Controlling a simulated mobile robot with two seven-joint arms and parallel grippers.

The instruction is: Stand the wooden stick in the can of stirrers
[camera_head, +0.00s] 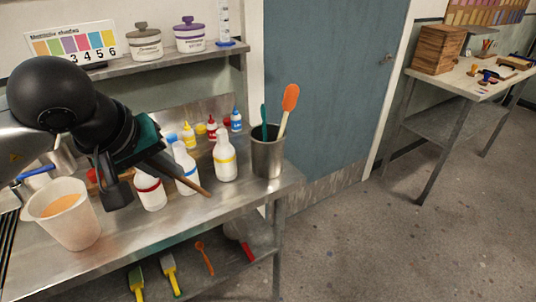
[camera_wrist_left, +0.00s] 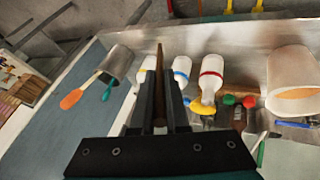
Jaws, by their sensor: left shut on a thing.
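The wooden stick (camera_head: 184,177) is a thin brown rod. My left gripper (camera_head: 136,165) is shut on it and holds it tilted, its free end pointing down and right over the steel bench. In the left wrist view, the stick (camera_wrist_left: 160,75) stands between the fingers of my left gripper (camera_wrist_left: 158,100). The can of stirrers (camera_head: 268,158) is a grey metal can at the bench's right end, apart from the stick and to its right. It holds an orange stirrer (camera_head: 289,101) and a green one (camera_head: 264,120). The can also shows in the left wrist view (camera_wrist_left: 118,62). My right gripper is not in view.
White squeeze bottles (camera_head: 225,160) with coloured bands stand between my left gripper and the can. Small dye bottles (camera_head: 236,120) stand behind them. A white bucket (camera_head: 68,228) with orange liquid is at the left. A shelf (camera_head: 180,60) with lidded jars hangs above.

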